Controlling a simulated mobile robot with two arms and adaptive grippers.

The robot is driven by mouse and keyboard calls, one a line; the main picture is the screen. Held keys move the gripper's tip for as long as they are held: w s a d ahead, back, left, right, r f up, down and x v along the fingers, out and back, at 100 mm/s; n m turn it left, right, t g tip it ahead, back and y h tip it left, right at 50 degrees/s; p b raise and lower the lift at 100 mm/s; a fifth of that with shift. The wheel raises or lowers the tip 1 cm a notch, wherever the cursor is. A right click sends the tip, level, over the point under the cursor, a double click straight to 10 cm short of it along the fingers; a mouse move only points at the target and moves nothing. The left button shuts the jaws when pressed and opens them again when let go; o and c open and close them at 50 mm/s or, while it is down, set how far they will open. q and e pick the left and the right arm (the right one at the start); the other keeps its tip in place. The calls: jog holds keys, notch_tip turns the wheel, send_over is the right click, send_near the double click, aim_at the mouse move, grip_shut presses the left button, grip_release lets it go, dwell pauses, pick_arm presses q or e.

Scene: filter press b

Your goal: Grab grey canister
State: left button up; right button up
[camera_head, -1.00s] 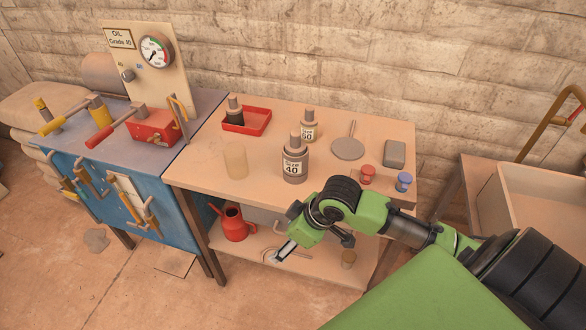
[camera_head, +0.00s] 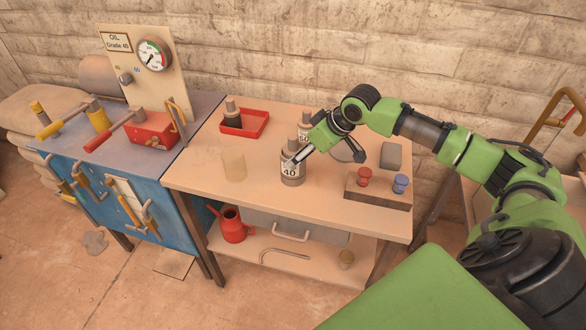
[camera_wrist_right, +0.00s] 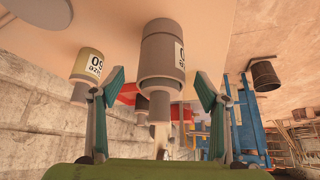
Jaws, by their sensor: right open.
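The grey canister (camera_head: 292,174), labelled 40, stands upright on the workbench, its upper part partly covered by my right gripper (camera_head: 325,157). The right gripper is open with its fingers spread at the height of the canister's top. In the right wrist view the grey canister (camera_wrist_right: 162,48) appears upside down between the open fingers (camera_wrist_right: 160,84), its narrow neck toward the gripper. I see no clear contact. My left gripper is not in view.
A cream canister (camera_head: 304,122) stands just behind, partly hidden by the gripper; it also shows in the wrist view (camera_wrist_right: 88,64). A red tray (camera_head: 262,119) with a dark bottle (camera_head: 232,113) is behind. A block (camera_head: 362,193) holds red and blue pieces at right.

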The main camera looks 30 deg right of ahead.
jog(key=shift+w+a+f, duration=0.2)
jog(key=shift+w+f, duration=0.15)
jog(key=shift+f, duration=0.25)
jog(key=shift+p+x, duration=1)
jog(key=shift+x, duration=1.7)
jog(key=shift+s, duration=0.15)
jog(key=c, duration=1.5)
jog(key=shift+r, duration=0.1)
